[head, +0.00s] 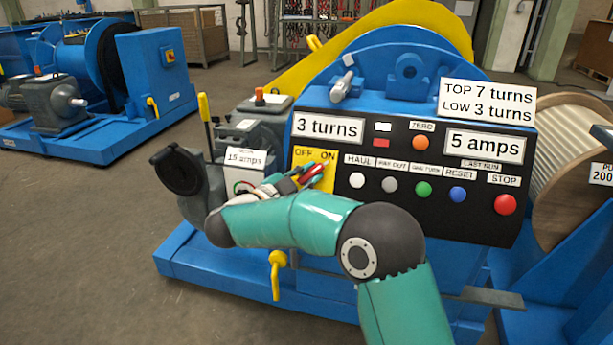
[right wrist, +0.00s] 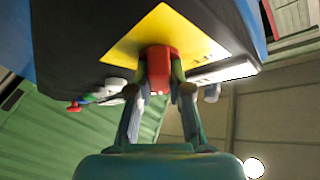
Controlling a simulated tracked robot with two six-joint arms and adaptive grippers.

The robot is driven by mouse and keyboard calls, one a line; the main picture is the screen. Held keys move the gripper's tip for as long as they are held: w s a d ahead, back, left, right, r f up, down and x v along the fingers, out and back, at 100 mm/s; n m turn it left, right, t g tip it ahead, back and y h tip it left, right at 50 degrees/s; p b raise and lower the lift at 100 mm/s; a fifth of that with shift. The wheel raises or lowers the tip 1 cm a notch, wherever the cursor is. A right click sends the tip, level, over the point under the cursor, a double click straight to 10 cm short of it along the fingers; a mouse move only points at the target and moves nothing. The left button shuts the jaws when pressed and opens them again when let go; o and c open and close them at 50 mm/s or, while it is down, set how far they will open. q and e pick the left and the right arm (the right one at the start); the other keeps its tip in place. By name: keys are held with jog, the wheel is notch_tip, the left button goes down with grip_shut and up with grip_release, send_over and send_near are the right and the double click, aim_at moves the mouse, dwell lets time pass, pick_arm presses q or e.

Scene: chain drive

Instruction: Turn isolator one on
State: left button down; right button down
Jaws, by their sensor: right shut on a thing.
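The isolator's yellow plate (head: 327,182) is at the left end of the black control panel, with OFF at its left and ON at its right. Its red handle (head: 314,171) is partly hidden by my right gripper (head: 297,181), so I cannot tell which word it points to. In the right wrist view the fingers of the right gripper (right wrist: 164,88) are shut on the red handle (right wrist: 159,62), which stands out from the yellow plate (right wrist: 195,42). No isolator number is readable. My left gripper is not in view.
The panel (head: 375,137) carries several buttons beside the isolator, including a red STOP button (head: 505,204). A yellow lever (head: 277,273) sits below, and a yellow-tipped lever (head: 204,110) stands at the left. A wooden drum (head: 572,165) is at the right.

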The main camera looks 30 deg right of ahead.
jog(key=c, duration=1.1)
grip_release()
jog(key=shift+s+d+f, duration=0.1)
jog(key=shift+d, duration=0.05)
jog(key=shift+a, duration=0.2)
jog(key=shift+a, duration=0.3)
jog(key=v, duration=1.1)
jog(key=shift+s, duration=0.1)
